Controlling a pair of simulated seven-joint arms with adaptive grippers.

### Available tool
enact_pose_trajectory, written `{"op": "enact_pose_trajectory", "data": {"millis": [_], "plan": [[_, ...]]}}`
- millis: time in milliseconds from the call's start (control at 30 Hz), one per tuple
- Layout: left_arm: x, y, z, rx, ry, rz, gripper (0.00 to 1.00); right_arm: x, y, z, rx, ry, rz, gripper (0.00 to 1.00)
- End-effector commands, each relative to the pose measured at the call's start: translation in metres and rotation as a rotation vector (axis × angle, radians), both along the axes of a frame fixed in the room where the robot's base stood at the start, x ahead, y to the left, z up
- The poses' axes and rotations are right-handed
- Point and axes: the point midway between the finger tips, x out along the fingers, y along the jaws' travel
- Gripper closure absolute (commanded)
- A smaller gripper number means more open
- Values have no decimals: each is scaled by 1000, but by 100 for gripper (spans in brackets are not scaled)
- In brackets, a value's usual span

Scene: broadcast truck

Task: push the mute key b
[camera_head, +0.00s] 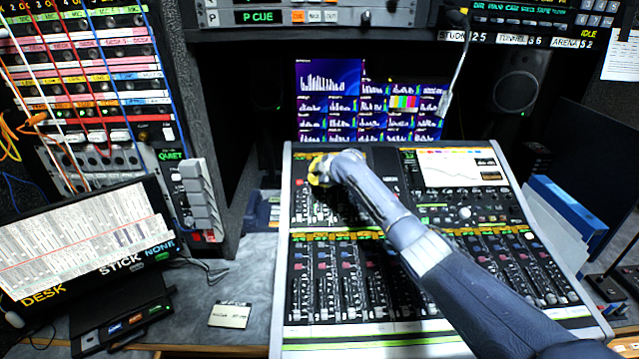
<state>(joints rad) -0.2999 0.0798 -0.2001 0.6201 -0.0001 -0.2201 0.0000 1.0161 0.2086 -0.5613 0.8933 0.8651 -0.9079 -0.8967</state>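My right arm reaches in from the lower right across the mixing console (284,290). My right gripper (319,172), with yellow showing at its tip, is over the upper left part of the console, at the small keys there. Whether its fingers are open or shut is not clear, nor whether it touches a key. I cannot pick out mute key b; the labels are too small to read, and the gripper and forearm hide part of the key area. My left gripper is not in view.
A bank of monitors (330,80) stands behind the console. A grey switch unit (200,200) and a tilted screen (85,240) are at the left. A small card (230,315) lies on the desk (245,275). Blue binders (565,215) stand at the right.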

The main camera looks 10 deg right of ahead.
Motion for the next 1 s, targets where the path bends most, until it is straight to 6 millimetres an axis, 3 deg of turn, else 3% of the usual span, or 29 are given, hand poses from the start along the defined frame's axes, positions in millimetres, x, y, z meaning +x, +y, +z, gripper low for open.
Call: {"op": "enact_pose_trajectory", "data": {"millis": [1000], "plan": [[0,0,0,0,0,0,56,4,-1,-8,0,0,0,100]]}}
